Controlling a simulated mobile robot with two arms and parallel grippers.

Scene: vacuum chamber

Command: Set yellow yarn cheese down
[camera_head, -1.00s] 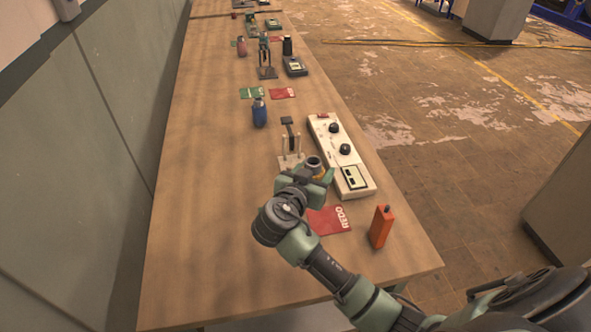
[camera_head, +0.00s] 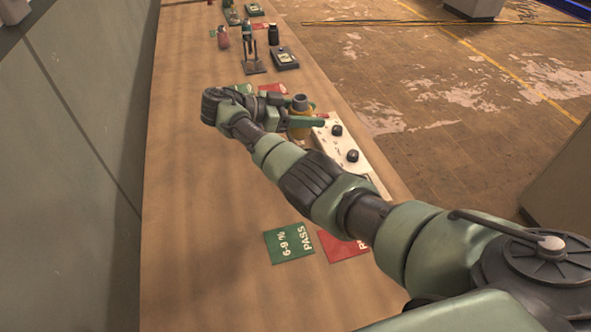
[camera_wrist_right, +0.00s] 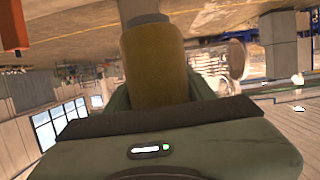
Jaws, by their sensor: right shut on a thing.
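The yellow yarn cheese (camera_head: 299,106) is a yellow cylinder with a grey top. My right gripper (camera_head: 298,122) is shut on it over the table (camera_head: 190,220), beside the far end of the white box. In the right wrist view the yellow cheese (camera_wrist_right: 155,70) sits between the green fingers, with its grey end outward. My arm hides part of it in the head view, and I cannot tell whether its lower end touches anything. My left gripper is not in view.
A green PASS card (camera_head: 288,243) and a red card (camera_head: 340,246) lie in the foreground. The white box with black knobs (camera_head: 338,145) is partly behind my arm. A dark stand (camera_head: 252,60) and a meter (camera_head: 284,58) stand farther back. The table's left side is clear.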

